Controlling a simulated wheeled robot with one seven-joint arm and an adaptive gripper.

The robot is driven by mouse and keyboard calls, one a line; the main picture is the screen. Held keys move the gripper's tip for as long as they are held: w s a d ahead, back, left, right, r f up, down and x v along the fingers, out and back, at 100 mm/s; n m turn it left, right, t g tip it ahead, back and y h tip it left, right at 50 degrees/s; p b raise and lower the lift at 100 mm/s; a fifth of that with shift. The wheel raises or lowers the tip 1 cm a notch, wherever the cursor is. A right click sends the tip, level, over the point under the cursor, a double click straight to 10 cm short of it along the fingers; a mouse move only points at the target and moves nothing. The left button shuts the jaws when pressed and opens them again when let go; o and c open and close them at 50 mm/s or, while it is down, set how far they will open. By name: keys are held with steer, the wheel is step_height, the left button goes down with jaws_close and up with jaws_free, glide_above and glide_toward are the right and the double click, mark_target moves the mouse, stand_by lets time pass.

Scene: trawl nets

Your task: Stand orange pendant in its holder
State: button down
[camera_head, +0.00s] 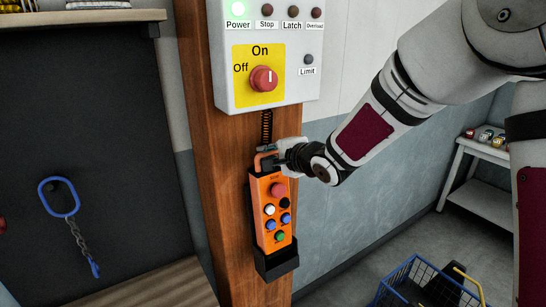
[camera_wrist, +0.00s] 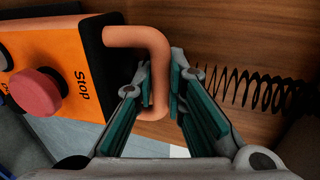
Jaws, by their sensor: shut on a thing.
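The orange pendant (camera_head: 271,213) hangs upright against the wooden post, with a red stop button and several coloured buttons on its face. Its lower end is at the black holder (camera_head: 277,263) and appears to be inside it; how deep it sits is hard to tell. My gripper (camera_head: 268,155) is at the pendant's top. In the wrist view my gripper (camera_wrist: 161,100) has its teal-padded fingers on either side of the orange loop handle (camera_wrist: 155,60), shut on it. The pendant's body (camera_wrist: 60,55) with the word Stop is at the left there.
A coiled black cable (camera_head: 267,128) runs up the wooden post (camera_head: 215,150) to a grey control box (camera_head: 290,88) with a red knob. A blue wire basket (camera_head: 415,285) stands at lower right. A white shelf (camera_head: 485,160) is at far right. A blue ring with chain (camera_head: 58,197) hangs at left.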

mark_target(275, 175)
steer(key=shift+s+d+f+b, duration=0.2)
steer(key=shift+f+b, duration=0.1)
steer(key=shift+f, duration=1.1)
steer(key=shift+s+d+f+b, duration=0.15)
steer(key=shift+f+b, duration=0.15)
steer(key=shift+f, duration=1.1)
steer(key=shift+a, duration=0.1)
steer(key=c, duration=1.6)
jaws_free()
steer(key=shift+o, duration=0.2)
steer(key=shift+f, duration=0.15)
steer(key=shift+s, duration=0.1)
